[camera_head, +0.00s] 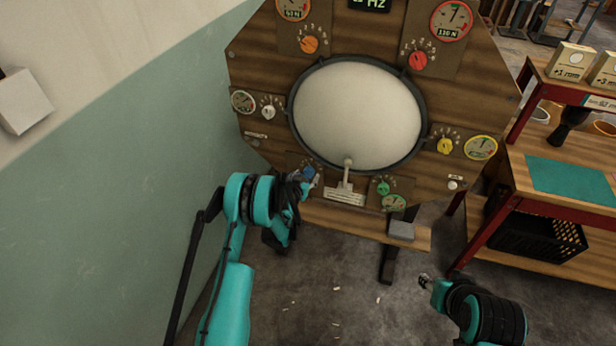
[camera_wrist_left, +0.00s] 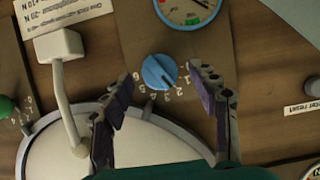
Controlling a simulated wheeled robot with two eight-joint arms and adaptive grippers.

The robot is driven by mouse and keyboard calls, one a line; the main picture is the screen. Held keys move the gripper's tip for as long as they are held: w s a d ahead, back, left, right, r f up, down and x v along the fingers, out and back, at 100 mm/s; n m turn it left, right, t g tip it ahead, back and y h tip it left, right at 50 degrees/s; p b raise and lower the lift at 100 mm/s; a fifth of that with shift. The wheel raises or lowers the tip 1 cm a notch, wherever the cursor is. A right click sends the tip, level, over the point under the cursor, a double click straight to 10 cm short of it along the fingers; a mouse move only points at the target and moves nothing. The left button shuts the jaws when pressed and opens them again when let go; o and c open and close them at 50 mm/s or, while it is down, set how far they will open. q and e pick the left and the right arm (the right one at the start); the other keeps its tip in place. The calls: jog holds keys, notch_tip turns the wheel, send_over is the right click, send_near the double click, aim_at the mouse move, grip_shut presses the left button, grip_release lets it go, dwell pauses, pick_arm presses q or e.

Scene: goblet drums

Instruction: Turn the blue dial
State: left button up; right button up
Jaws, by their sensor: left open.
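In the left wrist view my left gripper (camera_wrist_left: 168,105) is open. Its fingers stand on either side of the dial, apart from it, with the dial a little beyond the tips. In the head view the blue dial (camera_head: 309,172) is partly hidden by my left gripper (camera_head: 306,184), which is at the panel's lower left. My right gripper (camera_head: 425,281) is low at the right, away from the panel; its jaws are too small to judge.
The panel also bears orange (camera_head: 310,44), red (camera_head: 418,61), yellow (camera_head: 445,146), white (camera_head: 268,112) and green (camera_head: 383,187) knobs with gauges. A white drumhead (camera_head: 358,112) fills its middle. A metal lever (camera_wrist_left: 65,95) stands close to the blue dial. A workbench (camera_head: 550,185) is at right.

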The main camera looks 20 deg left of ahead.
pick_arm(q)
jog(key=shift+x, duration=1.25)
jog(key=c, duration=1.2)
jog(key=shift+o, duration=0.2)
jog(key=shift+c, duration=0.2)
jog(key=shift+d+m+y, duration=0.1)
jog(key=shift+m+y, duration=1.2)
jog(key=shift+m, duration=0.7)
